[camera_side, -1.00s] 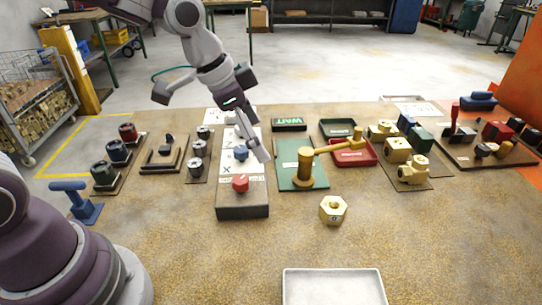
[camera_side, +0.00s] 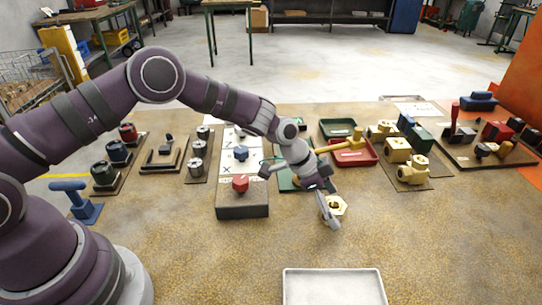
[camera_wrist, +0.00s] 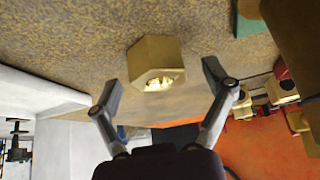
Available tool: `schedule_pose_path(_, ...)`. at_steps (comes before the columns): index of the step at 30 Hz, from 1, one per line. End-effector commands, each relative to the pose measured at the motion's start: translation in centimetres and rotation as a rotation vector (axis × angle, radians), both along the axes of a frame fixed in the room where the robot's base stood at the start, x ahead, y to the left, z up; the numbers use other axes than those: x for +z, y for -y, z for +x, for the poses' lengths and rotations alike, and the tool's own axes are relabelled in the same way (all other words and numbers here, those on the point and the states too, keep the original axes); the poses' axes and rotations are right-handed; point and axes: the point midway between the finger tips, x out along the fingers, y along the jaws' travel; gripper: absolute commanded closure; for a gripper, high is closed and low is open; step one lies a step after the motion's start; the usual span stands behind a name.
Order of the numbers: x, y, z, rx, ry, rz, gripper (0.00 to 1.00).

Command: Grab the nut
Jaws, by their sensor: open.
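The brass hex nut (camera_side: 339,205) lies on the speckled bench, in front of the green mat. My gripper (camera_side: 329,211) is just left of it and slightly in front of it in the side view, fingers pointing down. One finger overlaps the nut's left edge there. In the wrist view the nut (camera_wrist: 155,64) sits ahead, between the lines of the two spread fingers (camera_wrist: 161,86). The gripper is open with nothing between its fingertips. I cannot tell whether a finger touches the nut.
A white tray (camera_side: 334,271) stands at the bench front. A grey box with a red knob (camera_side: 240,184) is to the left. Brass blocks (camera_side: 397,150) and a red tray (camera_side: 368,155) are at the right and back. The bench right of the nut is clear.

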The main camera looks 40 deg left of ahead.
Motion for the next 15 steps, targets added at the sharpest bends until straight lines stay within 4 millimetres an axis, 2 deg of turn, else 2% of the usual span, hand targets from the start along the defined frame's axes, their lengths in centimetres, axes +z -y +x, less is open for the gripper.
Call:
schedule_pose_path(8, -0.54, 0.26, 0.17, 0.001, 0.0, 0.001, 0.19)
schedule_pose_path(15, -0.51, 0.26, 0.16, 0.0, -0.001, 0.001, 0.47)
